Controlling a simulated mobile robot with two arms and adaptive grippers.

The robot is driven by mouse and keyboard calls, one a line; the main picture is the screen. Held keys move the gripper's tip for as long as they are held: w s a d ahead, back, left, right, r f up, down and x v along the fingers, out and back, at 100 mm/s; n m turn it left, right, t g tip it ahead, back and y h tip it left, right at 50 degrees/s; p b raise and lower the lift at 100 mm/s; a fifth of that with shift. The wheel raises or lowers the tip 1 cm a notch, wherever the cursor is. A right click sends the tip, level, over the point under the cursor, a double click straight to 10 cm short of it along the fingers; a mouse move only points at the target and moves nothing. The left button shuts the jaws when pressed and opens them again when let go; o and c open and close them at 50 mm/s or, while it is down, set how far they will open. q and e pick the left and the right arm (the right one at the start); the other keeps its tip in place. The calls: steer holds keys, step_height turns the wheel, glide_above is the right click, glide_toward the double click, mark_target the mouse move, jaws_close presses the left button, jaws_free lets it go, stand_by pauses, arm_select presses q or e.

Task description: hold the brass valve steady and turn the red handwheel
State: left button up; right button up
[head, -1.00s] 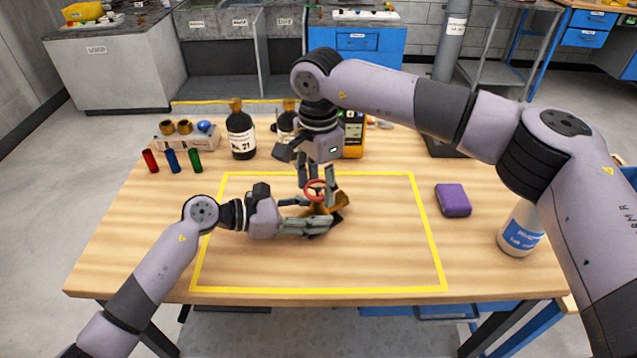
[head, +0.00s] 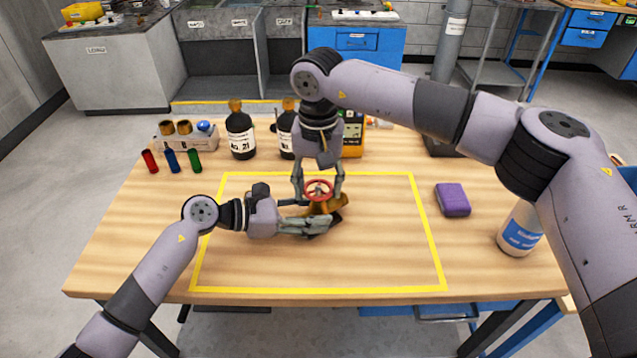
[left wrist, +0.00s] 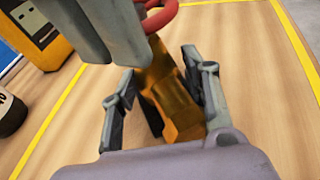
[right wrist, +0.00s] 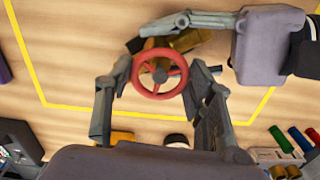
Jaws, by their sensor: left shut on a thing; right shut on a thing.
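The brass valve (head: 330,206) lies on the table inside the yellow outline, partly hidden by my grippers. Its body shows close up in the left wrist view (left wrist: 172,95). My left gripper (head: 312,215) comes in from the left and is shut on the valve body, one finger on each side. The red handwheel (head: 319,189) sits on top of the valve and shows whole, with its spokes, in the right wrist view (right wrist: 160,73). My right gripper (head: 318,185) points down from above and is shut on the handwheel, its fingers at opposite sides of the rim.
A purple sponge-like block (head: 453,199) lies right of the yellow outline. A white bottle (head: 520,232) stands at the right edge. Dark bottles (head: 241,137), a yellow meter (head: 353,136) and small coloured cylinders (head: 171,160) stand along the back and left. The outlined area's front is clear.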

mark_target(318, 189)
arm_select(q)
steer(key=shift+s+d+f+g, duration=0.15)
steer(key=shift+s+f+g, duration=0.15)
steer(key=shift+f, duration=0.05)
arm_select(e)
steer(key=shift+w+r+n, duration=0.1)
steer(key=shift+w+n, duration=0.15)
steer(key=shift+n, duration=0.35)
steer(key=o, duration=0.7)
arm_select(q)
steer(key=shift+w, duration=0.1)
arm_select(e)
steer(key=o, duration=0.5)
steer(key=shift+s, duration=0.15)
step_height(318, 189, up, 12)
steer(key=shift+s, duration=0.15)
arm_select(q)
steer(key=shift+a, duration=0.2)
